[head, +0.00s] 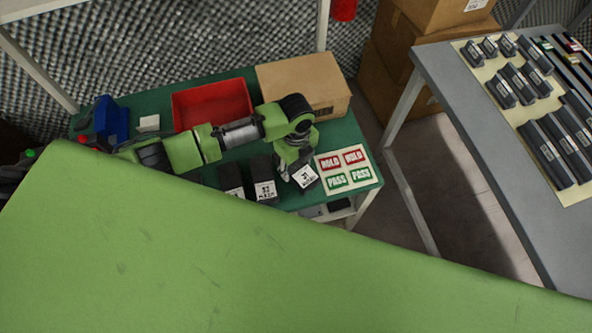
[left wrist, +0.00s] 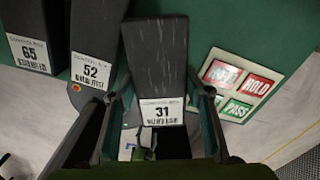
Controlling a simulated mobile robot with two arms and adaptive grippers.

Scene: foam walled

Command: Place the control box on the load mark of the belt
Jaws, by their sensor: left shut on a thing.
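The dark control box labelled 31 (head: 306,178) is at the front right of the green bench, next to the HOLD/PASS sheet (head: 344,169). My left gripper (head: 296,166) points down and is shut on it. In the left wrist view the box (left wrist: 157,60) sits between both fingers, its white label facing the camera. I cannot tell whether it is clear of the bench. Two similar boxes, labelled 52 (head: 264,185) and 65 (head: 232,181), stand to its left. I cannot make out a belt or load mark. My right gripper is not in view.
A red bin (head: 211,103) and a cardboard carton (head: 304,82) stand behind my arm on the bench. A blue object (head: 111,119) is at the bench's left. A grey table (head: 470,105) at right holds several dark devices. Floor shows between bench and table.

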